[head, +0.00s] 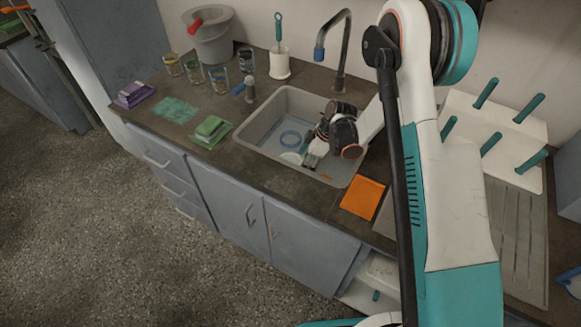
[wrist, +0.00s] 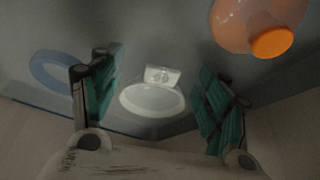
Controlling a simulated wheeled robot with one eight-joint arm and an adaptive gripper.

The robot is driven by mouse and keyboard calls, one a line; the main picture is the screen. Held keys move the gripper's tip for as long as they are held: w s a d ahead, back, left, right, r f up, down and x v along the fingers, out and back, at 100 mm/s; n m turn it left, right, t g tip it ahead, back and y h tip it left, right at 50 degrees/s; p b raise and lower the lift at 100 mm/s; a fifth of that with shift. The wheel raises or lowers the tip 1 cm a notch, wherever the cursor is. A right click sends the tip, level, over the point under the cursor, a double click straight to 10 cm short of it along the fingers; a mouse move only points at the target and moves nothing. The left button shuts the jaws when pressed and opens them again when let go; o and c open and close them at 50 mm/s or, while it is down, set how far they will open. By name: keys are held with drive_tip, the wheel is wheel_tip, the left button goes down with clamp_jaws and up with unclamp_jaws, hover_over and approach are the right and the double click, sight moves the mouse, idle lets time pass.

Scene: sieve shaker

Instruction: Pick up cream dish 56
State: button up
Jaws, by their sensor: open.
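A small pale oval dish (wrist: 153,99) with a marked tab on its far edge lies in the sink; I take it as cream dish 56, but the marking is too blurred to read. In the head view a pale dish (head: 291,158) shows on the sink floor, partly beside my gripper. My gripper (head: 306,156) is down inside the sink. In the wrist view my gripper (wrist: 158,92) is open, with its teal-padded fingers on either side of the dish. The fingers look empty; whether they touch the dish cannot be told.
The grey sink (head: 252,146) has walls close around my gripper. A blue ring (head: 290,139) lies near the dish. A pinkish object with an orange end (wrist: 272,42) is at the wrist view's upper right. The faucet (head: 343,50) rises behind; an orange cloth (head: 362,198) lies right.

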drive_tip(key=shift+r, duration=0.1)
drive_tip(key=shift+c, duration=0.3)
clamp_jaws()
drive_tip(key=shift+r, duration=0.1)
